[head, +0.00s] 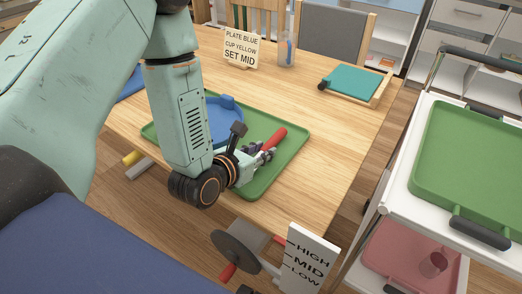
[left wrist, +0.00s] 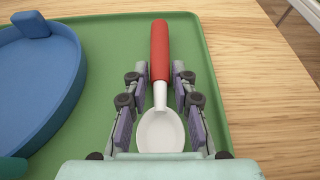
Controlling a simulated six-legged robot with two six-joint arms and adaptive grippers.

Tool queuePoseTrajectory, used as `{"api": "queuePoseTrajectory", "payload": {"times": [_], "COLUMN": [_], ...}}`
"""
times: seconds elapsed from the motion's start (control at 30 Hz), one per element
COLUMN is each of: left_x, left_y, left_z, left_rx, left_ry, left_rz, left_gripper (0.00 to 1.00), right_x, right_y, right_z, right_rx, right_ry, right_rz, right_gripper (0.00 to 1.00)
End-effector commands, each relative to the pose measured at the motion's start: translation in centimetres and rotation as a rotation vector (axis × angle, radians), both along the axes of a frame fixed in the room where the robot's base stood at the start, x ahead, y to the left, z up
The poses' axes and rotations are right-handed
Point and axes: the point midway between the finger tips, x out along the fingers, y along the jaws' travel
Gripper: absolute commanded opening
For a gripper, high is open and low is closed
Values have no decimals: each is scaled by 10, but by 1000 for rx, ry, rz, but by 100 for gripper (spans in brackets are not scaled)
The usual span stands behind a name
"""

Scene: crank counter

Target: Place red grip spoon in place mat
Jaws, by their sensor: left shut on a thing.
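The red grip spoon (left wrist: 160,55) has a red handle and a white bowl. In the left wrist view it lies lengthwise between my left gripper's fingers (left wrist: 160,75), with the handle pointing away and the bowl near the palm. My left gripper (head: 263,152) is shut on the spoon, whose red handle (head: 274,138) sticks out past the fingertips in the head view. Spoon and gripper are over the right part of the green place mat (head: 290,158). I cannot tell whether the spoon touches the mat. My right gripper is not in view.
A blue plate (head: 222,120) sits on the mat left of the spoon. A sign (head: 241,47) and a clear cup (head: 287,52) stand behind. A crank (head: 238,250) with a HIGH-MID-LOW scale (head: 308,262) is at the front edge. A cart with a green tray (head: 460,150) stands right.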

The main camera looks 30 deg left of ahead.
Motion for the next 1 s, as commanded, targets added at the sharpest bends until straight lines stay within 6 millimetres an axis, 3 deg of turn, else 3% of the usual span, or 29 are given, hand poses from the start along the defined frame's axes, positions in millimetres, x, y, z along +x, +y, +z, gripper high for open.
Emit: {"api": "queuePoseTrajectory", "payload": {"times": [0.3,0.7,1.0], "left_x": [0,0,-51], "left_y": [0,0,8], "left_z": [-1,6,26], "left_rx": [0,-1,-6], "left_ry": [1,0,5], "left_rz": [1,1,6], "left_gripper": [48,48,48], "right_x": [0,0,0], "right_y": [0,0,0], "right_z": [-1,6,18], "right_rx": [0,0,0], "right_ry": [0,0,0], "right_rz": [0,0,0], "right_gripper": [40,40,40]}}
